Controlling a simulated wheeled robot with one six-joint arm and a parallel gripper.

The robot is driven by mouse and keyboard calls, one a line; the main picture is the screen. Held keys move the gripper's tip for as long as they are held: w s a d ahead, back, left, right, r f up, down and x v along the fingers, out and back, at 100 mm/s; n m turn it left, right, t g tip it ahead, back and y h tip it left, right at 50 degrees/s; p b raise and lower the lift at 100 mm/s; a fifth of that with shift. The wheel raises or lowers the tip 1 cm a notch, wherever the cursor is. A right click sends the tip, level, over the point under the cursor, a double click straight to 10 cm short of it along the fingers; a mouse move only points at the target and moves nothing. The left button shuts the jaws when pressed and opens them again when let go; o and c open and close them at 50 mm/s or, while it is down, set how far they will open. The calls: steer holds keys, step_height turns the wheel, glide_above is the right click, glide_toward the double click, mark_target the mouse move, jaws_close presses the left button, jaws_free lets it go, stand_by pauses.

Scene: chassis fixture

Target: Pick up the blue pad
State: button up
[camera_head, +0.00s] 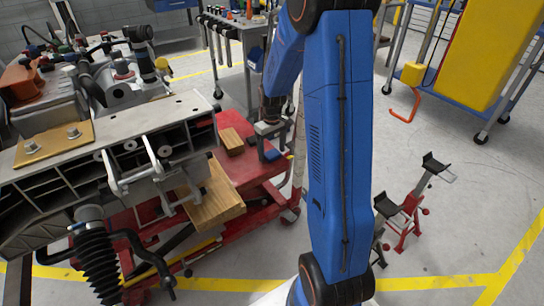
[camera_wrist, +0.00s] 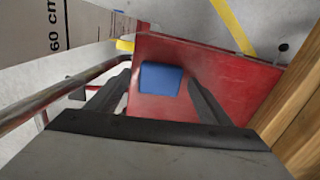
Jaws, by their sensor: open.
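The blue pad (camera_wrist: 161,79) lies on the red surface of a cart (camera_wrist: 225,80), ahead of my gripper in the wrist view. My gripper (camera_wrist: 157,80) is open, with one dark finger on each side of the pad in the picture. Nothing is held between the fingers. I cannot tell how far the fingertips are above the pad. In the head view my gripper (camera_head: 272,143) points down over the right part of the red cart top, and a small blue patch of the pad (camera_head: 272,154) shows below it.
A wooden block (camera_head: 231,141) lies on the cart left of the gripper, and a larger wooden block (camera_head: 212,197) sits by the metal chassis frame (camera_head: 125,145). A bar marked 60 cm (camera_wrist: 55,50) is at upper left in the wrist view. Red stands (camera_head: 408,215) are on the floor.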

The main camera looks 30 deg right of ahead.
steer(key=shift+c, duration=0.5)
steer(key=c, duration=1)
steer(key=shift+c, duration=0.2)
